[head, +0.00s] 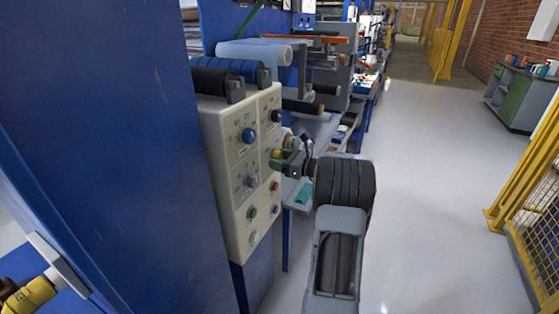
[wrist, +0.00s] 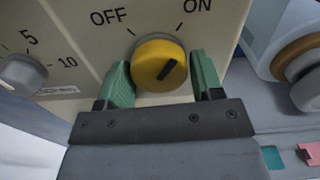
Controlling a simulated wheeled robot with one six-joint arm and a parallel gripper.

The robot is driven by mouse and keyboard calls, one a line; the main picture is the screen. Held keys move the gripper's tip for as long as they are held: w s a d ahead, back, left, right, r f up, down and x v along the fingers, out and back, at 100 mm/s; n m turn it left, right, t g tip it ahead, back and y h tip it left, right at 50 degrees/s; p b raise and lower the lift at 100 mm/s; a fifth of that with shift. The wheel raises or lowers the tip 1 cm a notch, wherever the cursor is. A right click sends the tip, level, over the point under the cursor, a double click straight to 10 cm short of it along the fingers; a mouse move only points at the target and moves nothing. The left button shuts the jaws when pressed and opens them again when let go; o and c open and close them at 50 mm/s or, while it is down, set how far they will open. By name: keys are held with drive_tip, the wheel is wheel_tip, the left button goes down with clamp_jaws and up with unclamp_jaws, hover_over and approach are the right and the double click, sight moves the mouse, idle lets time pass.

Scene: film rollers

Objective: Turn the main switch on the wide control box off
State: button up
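The wide control box (head: 228,160) is a cream panel with several knobs and buttons, left of centre in the head view. Its main switch is a yellow round knob (wrist: 158,66) labelled OFF at upper left and ON at upper right. The knob's black pointer slants up and right, to the ON side. My gripper (wrist: 161,82) has green fingers on either side of the knob; they stand apart, with the knob between them. The left finger is very near the knob's edge, and I cannot tell whether either touches. In the head view my gripper (head: 282,158) is at the panel's right part.
A grey dial (wrist: 22,74) with numbers sits left of the switch. A blue knob (head: 249,135) and a red button (head: 274,186) are on the same panel. Rollers (head: 255,52) lie above and behind it. A yellow fence (head: 535,190) stands right; the floor between is clear.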

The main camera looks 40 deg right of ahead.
drive_tip(key=c, duration=0.5)
drive_tip(key=shift+c, duration=0.2)
drive_tip(key=shift+f+b, duration=0.1)
drive_tip(key=shift+b, duration=0.25)
drive_tip(key=n+b, duration=0.3)
drive_tip(key=shift+f, duration=0.15)
drive_tip(key=n+b, duration=0.4)
drive_tip(key=b, duration=0.1)
drive_tip(key=shift+d+n, duration=0.1)
drive_tip(key=shift+n, duration=0.3)
drive_tip(key=n+b, duration=0.3)
drive_tip(key=shift+w+r+n+b, duration=0.1)
drive_tip(key=shift+r+n+b, duration=0.05)
drive_tip(key=shift+n+b, duration=0.6)
drive_tip(key=shift+r+n+b, duration=0.15)
drive_tip(key=shift+n+b, duration=0.6)
drive_tip(key=shift+r, duration=0.1)
